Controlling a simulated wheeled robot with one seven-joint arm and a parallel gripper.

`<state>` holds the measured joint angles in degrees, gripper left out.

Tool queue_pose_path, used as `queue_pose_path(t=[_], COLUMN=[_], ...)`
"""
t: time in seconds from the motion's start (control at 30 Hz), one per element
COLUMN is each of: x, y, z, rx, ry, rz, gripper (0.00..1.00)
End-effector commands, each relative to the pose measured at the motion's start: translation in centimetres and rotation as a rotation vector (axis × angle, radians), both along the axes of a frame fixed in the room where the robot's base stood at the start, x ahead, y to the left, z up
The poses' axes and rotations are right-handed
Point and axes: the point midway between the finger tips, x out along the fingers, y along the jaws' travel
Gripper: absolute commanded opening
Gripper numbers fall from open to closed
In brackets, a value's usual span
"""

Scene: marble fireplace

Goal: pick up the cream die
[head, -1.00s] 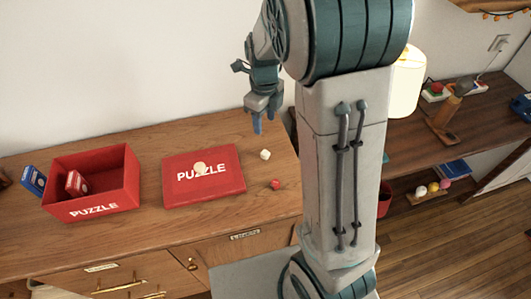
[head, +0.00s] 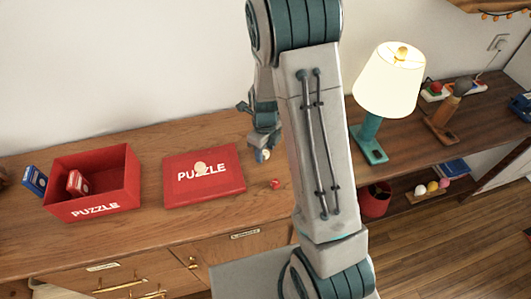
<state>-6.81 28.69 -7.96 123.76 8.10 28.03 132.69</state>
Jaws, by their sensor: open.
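The cream die (head: 266,155) sits on the wooden cabinet top, to the right of the red puzzle lid. My gripper (head: 261,153) is lowered right at the die. Its fingers point down and hide part of the die. The jaws are open; whether a finger touches the die cannot be told from this view.
A small red die-like piece (head: 275,183) lies just in front. The red puzzle lid (head: 222,187) carries a small cream piece (head: 200,168). An open red puzzle box (head: 118,192) holds a red-and-white card box (head: 76,183). A blue box (head: 35,180) stands at left. A lit lamp (head: 369,145) stands right.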

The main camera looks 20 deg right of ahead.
Motion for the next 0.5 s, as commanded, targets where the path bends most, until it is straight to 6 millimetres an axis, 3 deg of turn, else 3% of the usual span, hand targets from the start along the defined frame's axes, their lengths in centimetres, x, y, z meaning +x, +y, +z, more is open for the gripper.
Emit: queue_pose_path(t=[0.3,0.47,0.5], x=[0.0,0.0,0.0], y=[0.05,0.05,0.04], z=[-0.49,-0.48,-0.48], rx=[0.001,0.001,0.001], ry=[-0.001,-0.001,-0.001], rz=[0.001,0.001,0.001], gripper=[0.45,0.0,0.0])
